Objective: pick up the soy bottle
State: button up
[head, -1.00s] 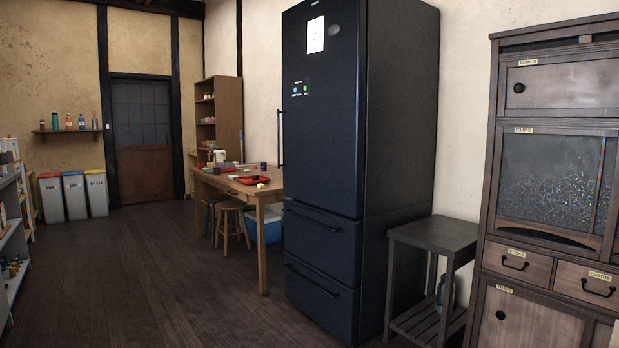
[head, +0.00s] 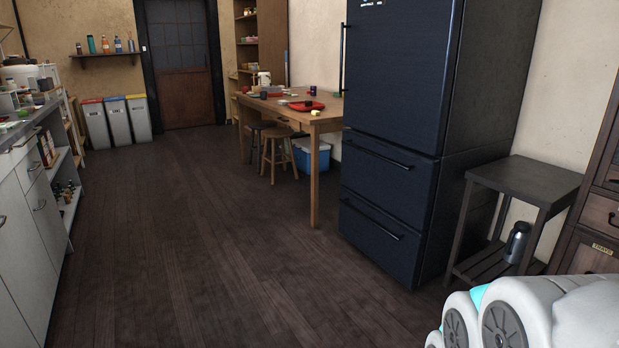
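I cannot pick out the soy bottle for certain. Several small bottles (head: 118,45) stand on a wall shelf at the far left back, too small to read. Small dark bottles (head: 66,190) also stand on a low shelf of the left counter unit. Dark and pale items crowd the counter's top at the left edge. My gripper is not in view; only white rounded links of my arm show at the bottom right.
A wooden table (head: 325,122) with a red tray (head: 300,106) and stools stands beyond the dark blue fridge (head: 392,90). A small dark side table (head: 525,178) holds a flask (head: 517,243) below. Bins (head: 117,120) stand at the back. The wooden floor (head: 200,240) between is clear.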

aim_at(308, 99)
jog(key=i+j+u, duration=0.35)
jog(key=i, duration=0.3)
jog(key=i+j+u, duration=0.3)
jog(key=i, duration=0.35)
jog(key=i+u, duration=0.35)
jog(key=i, duration=0.3)
